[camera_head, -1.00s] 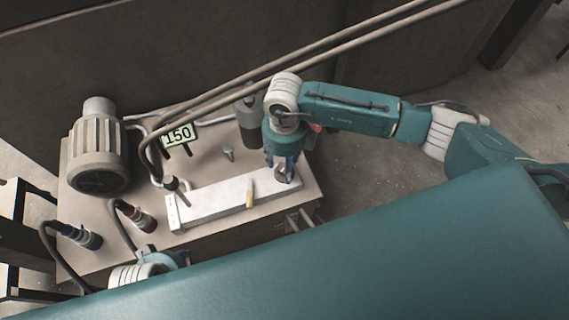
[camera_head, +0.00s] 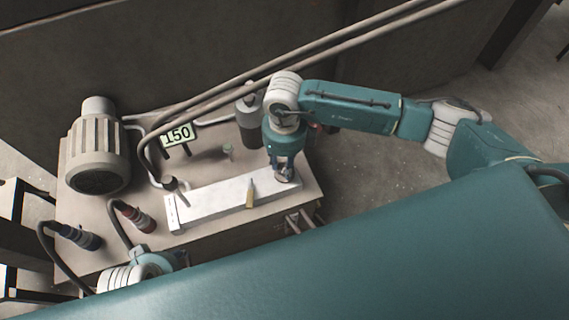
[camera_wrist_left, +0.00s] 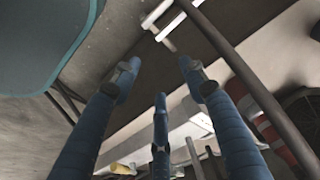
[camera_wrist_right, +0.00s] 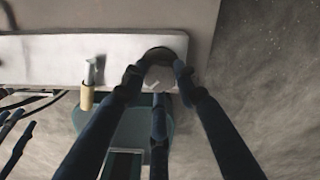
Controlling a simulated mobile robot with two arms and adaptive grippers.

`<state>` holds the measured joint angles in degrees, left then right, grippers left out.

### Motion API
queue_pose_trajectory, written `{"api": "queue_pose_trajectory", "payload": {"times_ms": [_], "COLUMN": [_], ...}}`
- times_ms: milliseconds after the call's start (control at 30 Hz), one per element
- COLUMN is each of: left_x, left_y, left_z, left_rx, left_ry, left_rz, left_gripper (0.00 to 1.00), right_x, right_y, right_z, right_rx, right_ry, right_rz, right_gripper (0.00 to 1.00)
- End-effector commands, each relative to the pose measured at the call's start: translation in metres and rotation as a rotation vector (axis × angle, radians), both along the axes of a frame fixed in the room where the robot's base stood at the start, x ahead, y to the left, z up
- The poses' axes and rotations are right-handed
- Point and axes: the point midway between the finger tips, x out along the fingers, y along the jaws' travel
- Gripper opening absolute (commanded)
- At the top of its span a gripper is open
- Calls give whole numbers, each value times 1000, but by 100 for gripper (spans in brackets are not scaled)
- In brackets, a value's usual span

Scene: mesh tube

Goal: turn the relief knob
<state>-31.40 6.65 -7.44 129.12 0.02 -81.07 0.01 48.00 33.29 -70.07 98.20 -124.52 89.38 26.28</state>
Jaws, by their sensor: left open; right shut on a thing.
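The relief knob (camera_head: 284,178) is a small round knob at the right end of a long white block (camera_head: 215,198). In the right wrist view it shows as a dark ring with a pale face (camera_wrist_right: 158,75) and a white mark. My right gripper (camera_head: 287,168) points down over it. Its fingers (camera_wrist_right: 155,72) are shut around the knob and partly hide it. My left gripper (camera_wrist_left: 158,75) is open and empty in the left wrist view. In the head view only my left wrist shows, low by the front edge of the bench, its fingers hidden.
A small tan-handled lever (camera_head: 250,192) stands on the white block. A "150" display (camera_head: 178,135) and a ribbed motor (camera_head: 98,155) are behind. A dark cylinder (camera_head: 248,118) stands close by my right wrist. Hose couplings (camera_head: 138,218) are at the left. Pipes cross behind.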

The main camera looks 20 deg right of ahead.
Motion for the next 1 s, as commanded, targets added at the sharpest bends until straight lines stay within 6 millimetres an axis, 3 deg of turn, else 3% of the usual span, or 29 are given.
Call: {"api": "queue_pose_trajectory", "payload": {"times_ms": [333, 700, 1000], "left_x": [-11, -11, -11], "left_y": [3, 3, 3], "left_z": [51, 37, 34], "left_rx": [-2, -1, -1], "left_ry": [-32, -29, -29], "left_rz": [3, 3, 3], "left_gripper": [43, 43, 43], "right_x": [1, 1, 0], "right_y": [0, 0, 0], "right_z": [-2, -1, 0], "right_rx": [0, 0, 1], "right_ry": [-1, -1, 0], "right_rz": [276, 497, 562], "right_gripper": [4, 4, 4]}}
